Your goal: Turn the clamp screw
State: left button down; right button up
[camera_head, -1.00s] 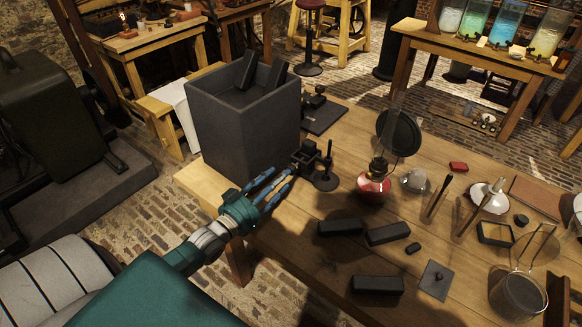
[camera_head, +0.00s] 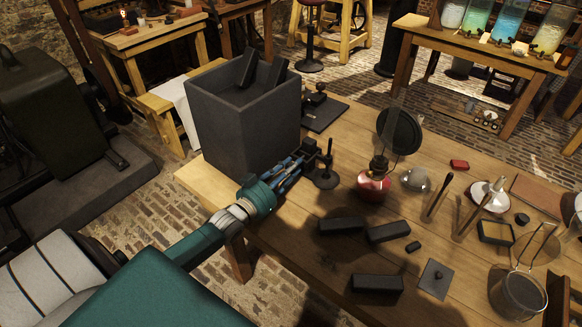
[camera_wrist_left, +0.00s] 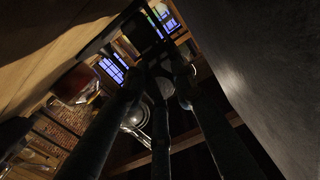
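A small dark clamp (camera_head: 309,148) sits at the front right side of the large grey box, close to the table's near edge. Its screw is too dark and too covered to make out. My left gripper (camera_head: 296,166) reaches in from the left with its blue-grey fingers at the clamp. In the left wrist view the long dark fingers (camera_wrist_left: 162,85) converge on a dark shape. I cannot tell whether they touch it or are closed on it. My right gripper is not in view.
The grey box (camera_head: 245,125) stands directly behind the left gripper. A small black stand (camera_head: 325,178) is just right of the clamp, with a red-based lamp (camera_head: 374,185) beyond it. Several dark blocks (camera_head: 376,284) lie on the table's front part.

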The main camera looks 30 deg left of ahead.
pick_arm(q)
jog(key=shift+r, duration=0.25)
jog(key=shift+m, duration=0.3)
jog(key=shift+w+r+m, duration=0.1)
jog(key=shift+m, duration=0.4)
jog(key=m, duration=0.7)
jog(key=shift+d, duration=0.1)
jog(key=m+b, duration=0.1)
jog(key=m, duration=0.2)
jog(key=shift+m, duration=0.4)
jog(key=m+b, duration=0.1)
jog(key=m, duration=0.1)
jog(key=m+b, duration=0.1)
jog(key=m, duration=0.1)
jog(key=m+b, duration=0.1)
jog(key=m, duration=0.1)
jog(key=shift+d+f, duration=0.15)
jog(key=shift+f, duration=0.2)
jog(key=m+b, duration=0.3)
jog(key=m, duration=0.3)
jog(key=shift+f, duration=0.2)
jog(key=shift+s+m, duration=0.2)
jog(key=shift+m, duration=0.1)
